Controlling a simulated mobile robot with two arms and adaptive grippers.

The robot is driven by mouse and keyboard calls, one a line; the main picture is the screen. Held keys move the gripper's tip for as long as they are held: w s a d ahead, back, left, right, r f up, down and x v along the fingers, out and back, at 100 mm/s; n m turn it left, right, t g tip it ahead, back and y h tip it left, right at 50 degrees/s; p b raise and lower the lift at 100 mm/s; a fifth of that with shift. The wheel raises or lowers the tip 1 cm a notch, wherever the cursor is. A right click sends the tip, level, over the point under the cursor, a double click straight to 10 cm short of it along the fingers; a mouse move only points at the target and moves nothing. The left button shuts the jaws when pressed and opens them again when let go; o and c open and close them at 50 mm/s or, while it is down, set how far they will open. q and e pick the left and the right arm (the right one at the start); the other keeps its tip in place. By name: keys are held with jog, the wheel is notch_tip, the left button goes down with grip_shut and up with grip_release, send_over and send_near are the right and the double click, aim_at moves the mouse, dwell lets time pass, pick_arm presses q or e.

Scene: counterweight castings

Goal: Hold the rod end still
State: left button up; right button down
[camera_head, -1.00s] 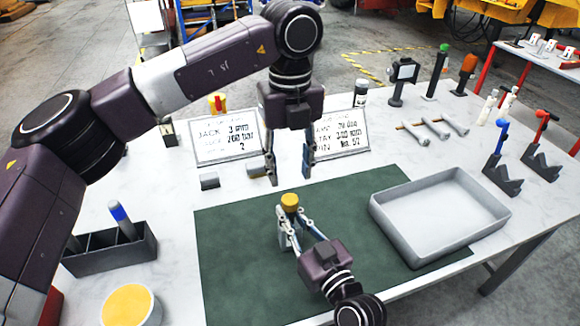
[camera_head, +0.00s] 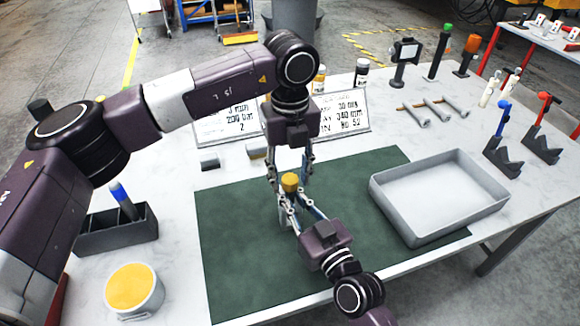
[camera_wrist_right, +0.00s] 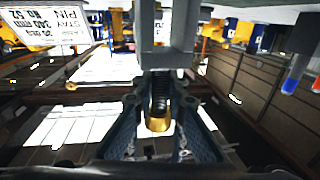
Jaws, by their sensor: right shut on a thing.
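The rod end with its yellow cap (camera_head: 290,181) stands upright above the green mat (camera_head: 240,235). My right gripper (camera_head: 287,214) comes from the front and is shut on the rod end below the cap. In the right wrist view a dark threaded rod (camera_wrist_right: 160,92) with a brass-coloured tip (camera_wrist_right: 159,123) shows between the fingers (camera_wrist_right: 162,105), against a grey block (camera_wrist_right: 166,50). My left gripper (camera_head: 289,175) points down from above, its fingers apart on either side of the cap. Whether they touch it I cannot tell.
A grey tray (camera_head: 390,215) lies to the right on the mat's edge. Two white placards (camera_head: 345,105) stand behind, partly hidden by my left arm. A dark rack (camera_head: 95,240) and a yellow-filled tub (camera_head: 150,303) are at the left. Several tools stand at the right. The mat's front left is clear.

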pick_arm(q)
jog(key=shift+c, duration=0.3)
grip_shut()
jog(key=m, duration=2.5)
jog(key=shift+m, duration=0.3)
jog(key=shift+o, duration=1.1)
grip_release()
